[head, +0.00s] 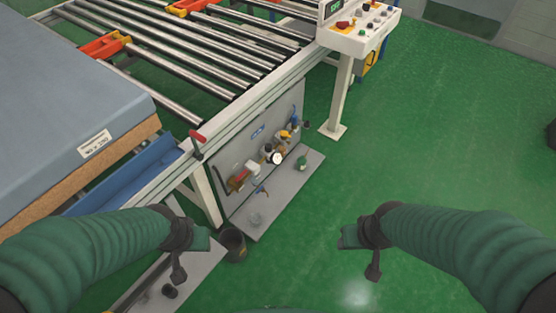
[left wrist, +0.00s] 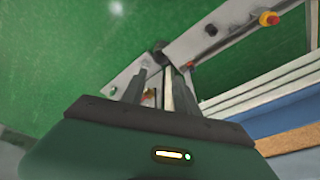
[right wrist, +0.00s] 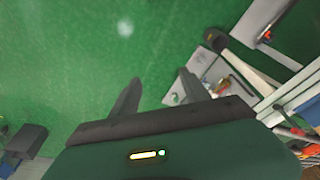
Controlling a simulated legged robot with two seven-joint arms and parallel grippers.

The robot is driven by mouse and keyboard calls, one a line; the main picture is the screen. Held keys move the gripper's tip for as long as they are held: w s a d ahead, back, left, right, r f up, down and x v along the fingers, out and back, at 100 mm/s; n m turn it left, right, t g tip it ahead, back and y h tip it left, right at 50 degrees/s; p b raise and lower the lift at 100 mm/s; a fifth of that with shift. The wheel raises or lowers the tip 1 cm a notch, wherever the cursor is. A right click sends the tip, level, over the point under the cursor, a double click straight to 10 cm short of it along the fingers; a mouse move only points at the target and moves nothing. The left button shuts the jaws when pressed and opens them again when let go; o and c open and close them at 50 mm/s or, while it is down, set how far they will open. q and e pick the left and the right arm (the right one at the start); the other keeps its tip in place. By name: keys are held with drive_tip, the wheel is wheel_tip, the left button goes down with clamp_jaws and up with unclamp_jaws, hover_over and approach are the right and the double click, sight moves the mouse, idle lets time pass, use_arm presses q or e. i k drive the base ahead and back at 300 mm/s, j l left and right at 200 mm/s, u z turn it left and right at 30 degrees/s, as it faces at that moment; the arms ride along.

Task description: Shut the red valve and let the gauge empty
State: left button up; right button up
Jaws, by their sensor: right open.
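A grey panel (head: 225,160) under the roller conveyor carries a row of fittings in the head view. A red part (head: 237,180), which looks like the red valve, sits at its left end. A round white-faced gauge (head: 277,157) is right of it; its needle is too small to read. My left gripper (head: 190,254) is open and empty, in front of and below the panel's left end. My right gripper (head: 358,253) is open and empty over bare floor, right of the panel. Both are apart from the fittings. The right wrist view (right wrist: 157,92) shows its fingers spread.
A red-handled lever (head: 197,136) stands on the conveyor frame. A grey mattress (head: 65,105) lies at left. A dark bucket (head: 233,245) stands on the floor by my left gripper. A control console (head: 352,40) is on a post at the back.

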sight(242, 173)
drive_tip(key=i+l+u, duration=0.1)
drive_tip(key=i+l, duration=1.05)
